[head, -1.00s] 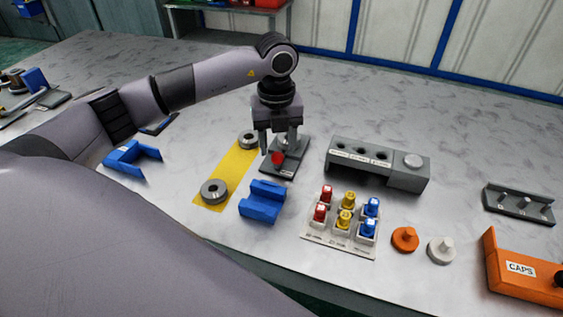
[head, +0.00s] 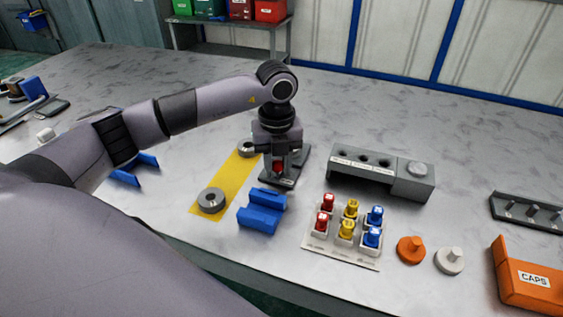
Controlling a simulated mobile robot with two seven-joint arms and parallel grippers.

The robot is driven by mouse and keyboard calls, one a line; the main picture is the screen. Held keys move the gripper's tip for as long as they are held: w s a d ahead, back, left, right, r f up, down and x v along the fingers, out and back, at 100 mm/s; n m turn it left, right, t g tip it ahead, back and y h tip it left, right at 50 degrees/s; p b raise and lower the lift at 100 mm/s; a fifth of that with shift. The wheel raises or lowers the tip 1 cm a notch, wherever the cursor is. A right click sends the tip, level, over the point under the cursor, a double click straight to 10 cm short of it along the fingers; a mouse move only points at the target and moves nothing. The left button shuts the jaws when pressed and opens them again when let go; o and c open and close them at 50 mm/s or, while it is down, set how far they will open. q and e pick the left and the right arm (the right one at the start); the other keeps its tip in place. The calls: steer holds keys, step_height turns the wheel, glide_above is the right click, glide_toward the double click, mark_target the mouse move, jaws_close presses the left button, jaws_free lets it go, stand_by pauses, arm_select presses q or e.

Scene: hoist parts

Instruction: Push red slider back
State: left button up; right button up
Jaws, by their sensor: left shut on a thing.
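The red slider (head: 279,168) is a small red knob on a dark grey base plate (head: 291,180) near the middle of the table. My left gripper (head: 279,172) points down over this plate, with its fingers around the red knob and shut on it. The fingers hide part of the knob and of the fixture behind it. My right gripper does not show.
A yellow strip (head: 228,183) with two metal rings lies to the left. A blue block (head: 262,210) stands in front. A grey block with holes (head: 372,166) and a tray of coloured caps (head: 340,250) are to the right. An orange CAPS box (head: 528,275) is far right.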

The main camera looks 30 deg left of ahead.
arm_select(q)
steer(key=shift+w, duration=0.25)
stand_by(0.4)
steer(key=shift+w+a, duration=0.1)
steer(key=shift+w, duration=0.2)
stand_by(0.6)
steer(key=o, duration=0.7)
steer(key=shift+o, duration=0.2)
steer(key=shift+r, duration=0.1)
steer(key=shift+r+p, duration=2.7)
steer(key=shift+r, duration=0.75)
